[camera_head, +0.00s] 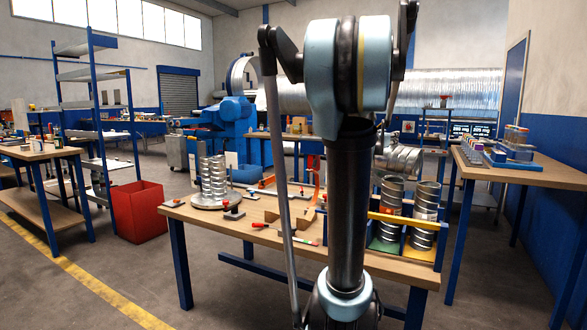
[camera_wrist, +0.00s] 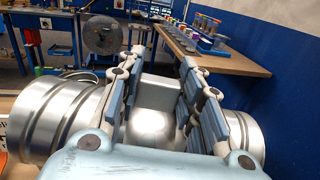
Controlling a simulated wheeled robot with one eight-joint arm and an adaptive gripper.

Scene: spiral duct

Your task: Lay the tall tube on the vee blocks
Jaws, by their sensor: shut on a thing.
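A shiny ribbed metal tube (camera_wrist: 55,125) lies across my gripper (camera_wrist: 161,62) in the wrist view, with its ends showing on both sides. The gripper's padded fingers are closed on its middle. In the head view, part of the held tube (camera_head: 402,160) shows to the right of my arm, roughly level and above the workbench. My arm hides the gripper and the rest of the tube there. Brown wooden pieces that look like the vee blocks (camera_head: 272,214) stand on the bench to the left of my arm, partly hidden. The held tube is apart from them.
Two spiral tubes (camera_head: 426,215) stand upright in a rack with a yellow bar (camera_head: 400,217) at the bench's right. Small tools lie between. A side bench (camera_head: 530,172) stands at the right, a red bin (camera_head: 138,212) at the left.

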